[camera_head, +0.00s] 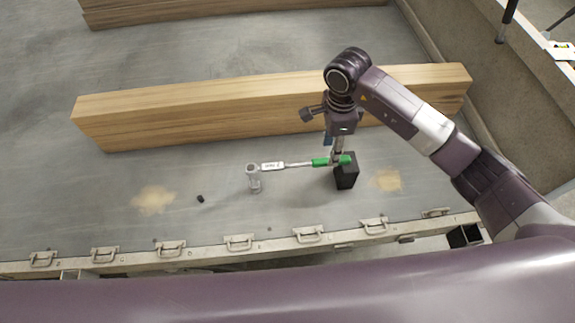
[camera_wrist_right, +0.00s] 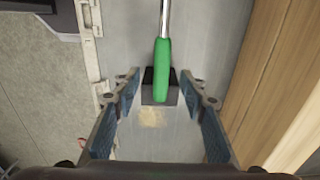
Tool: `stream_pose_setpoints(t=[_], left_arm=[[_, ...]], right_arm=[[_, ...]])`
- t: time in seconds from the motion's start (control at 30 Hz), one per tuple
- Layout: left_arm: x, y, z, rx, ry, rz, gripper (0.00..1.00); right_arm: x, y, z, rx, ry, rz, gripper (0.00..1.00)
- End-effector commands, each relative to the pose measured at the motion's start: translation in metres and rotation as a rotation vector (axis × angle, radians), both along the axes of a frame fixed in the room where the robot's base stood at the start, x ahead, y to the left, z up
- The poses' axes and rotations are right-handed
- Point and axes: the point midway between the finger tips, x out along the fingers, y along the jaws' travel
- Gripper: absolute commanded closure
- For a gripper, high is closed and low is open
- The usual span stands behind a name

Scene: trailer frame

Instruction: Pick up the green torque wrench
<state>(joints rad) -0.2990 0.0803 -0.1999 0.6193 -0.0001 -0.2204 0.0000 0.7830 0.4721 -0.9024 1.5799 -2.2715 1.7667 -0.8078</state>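The torque wrench has a green handle (camera_head: 331,160), a silver shaft and a pale labelled section. It lies across a black block (camera_head: 346,176) at the handle end, with its other end at a grey metal cylinder (camera_head: 254,182). My right gripper (camera_head: 337,150) is over the handle end from above. In the right wrist view, the right gripper (camera_wrist_right: 161,80) is open, its blue-padded fingers apart on both sides of the green handle (camera_wrist_right: 162,72), with gaps on each side. Whether the fingertips reach down to handle height is unclear. My left gripper is not in view.
A long wooden beam (camera_head: 200,115) lies behind the wrench, close to my right arm. A small black piece (camera_head: 200,198) lies left of the cylinder. The trailer edge with metal latches (camera_head: 240,242) runs along the front. The grey floor at left is mostly clear.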

Motion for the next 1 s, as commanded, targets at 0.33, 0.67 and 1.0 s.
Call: stream_pose_setpoints(t=[0.33,0.67,1.0], left_arm=[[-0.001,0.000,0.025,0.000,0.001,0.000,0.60],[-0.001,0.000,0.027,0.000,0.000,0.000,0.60],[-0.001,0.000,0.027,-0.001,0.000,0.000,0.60]], right_arm=[[0.001,0.006,-0.045,0.006,0.005,-0.002,0.61],[0.003,0.005,-0.061,0.006,-0.001,0.000,0.61],[0.003,0.006,-0.061,0.006,-0.001,0.000,0.93]])
